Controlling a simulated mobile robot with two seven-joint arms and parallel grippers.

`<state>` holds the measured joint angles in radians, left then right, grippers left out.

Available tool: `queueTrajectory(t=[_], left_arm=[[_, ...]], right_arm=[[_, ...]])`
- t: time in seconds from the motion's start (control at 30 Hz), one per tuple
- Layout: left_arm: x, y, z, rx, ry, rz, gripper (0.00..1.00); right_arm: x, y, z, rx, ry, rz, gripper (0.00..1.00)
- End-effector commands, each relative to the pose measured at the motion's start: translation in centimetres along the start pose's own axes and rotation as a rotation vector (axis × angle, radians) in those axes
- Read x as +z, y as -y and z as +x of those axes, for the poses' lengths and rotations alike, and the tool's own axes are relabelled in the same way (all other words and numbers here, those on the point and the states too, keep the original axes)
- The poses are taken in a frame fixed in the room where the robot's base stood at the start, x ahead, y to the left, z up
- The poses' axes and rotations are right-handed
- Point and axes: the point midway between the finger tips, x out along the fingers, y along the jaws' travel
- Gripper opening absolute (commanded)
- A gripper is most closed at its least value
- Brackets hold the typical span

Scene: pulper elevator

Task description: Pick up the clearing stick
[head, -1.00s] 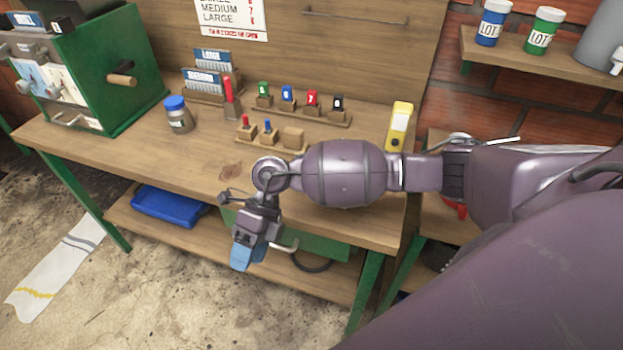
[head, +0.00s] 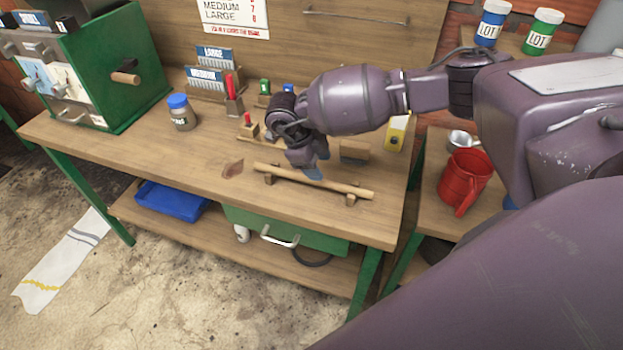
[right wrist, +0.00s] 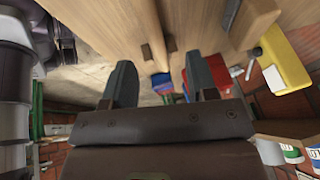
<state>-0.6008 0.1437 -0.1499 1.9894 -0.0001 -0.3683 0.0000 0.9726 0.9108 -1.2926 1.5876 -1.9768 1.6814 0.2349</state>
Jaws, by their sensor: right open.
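The clearing stick (head: 335,186), a plain wooden rod, lies level across two small wooden rests near the front of the bench in the head view. My right gripper (head: 316,170) points down just behind the middle of the stick in that view. Its gap to the stick is hard to judge. In the right wrist view my right gripper (right wrist: 162,85) has its two dark fingers spread with nothing held between them. My left gripper is not in view.
The bench (head: 200,155) holds a blue-lidded jar (head: 181,113), a green box (head: 115,65) and a yellow device (head: 396,133). My right arm hides part of the small-tool racks. A red jug (head: 466,178) stands on the side table. The bench front left is mostly clear.

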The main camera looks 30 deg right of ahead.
Motion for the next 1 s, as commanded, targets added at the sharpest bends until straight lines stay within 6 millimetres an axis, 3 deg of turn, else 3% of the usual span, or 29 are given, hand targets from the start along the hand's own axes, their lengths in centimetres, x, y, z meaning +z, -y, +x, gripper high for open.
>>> queueTrajectory(t=[0.27,0.6,0.83,1.0], left_arm=[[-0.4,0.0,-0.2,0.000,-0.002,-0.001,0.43],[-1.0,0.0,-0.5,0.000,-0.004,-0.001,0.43],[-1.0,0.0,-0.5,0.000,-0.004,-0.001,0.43],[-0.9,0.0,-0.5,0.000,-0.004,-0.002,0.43]], right_arm=[[0.2,-0.3,1.8,0.002,-0.001,-0.001,0.53],[0.5,-0.8,5.8,0.002,0.000,-0.001,0.53],[0.5,-0.8,6.0,0.002,0.001,-0.001,0.53],[0.5,-0.8,6.0,0.002,0.001,-0.001,0.27]])
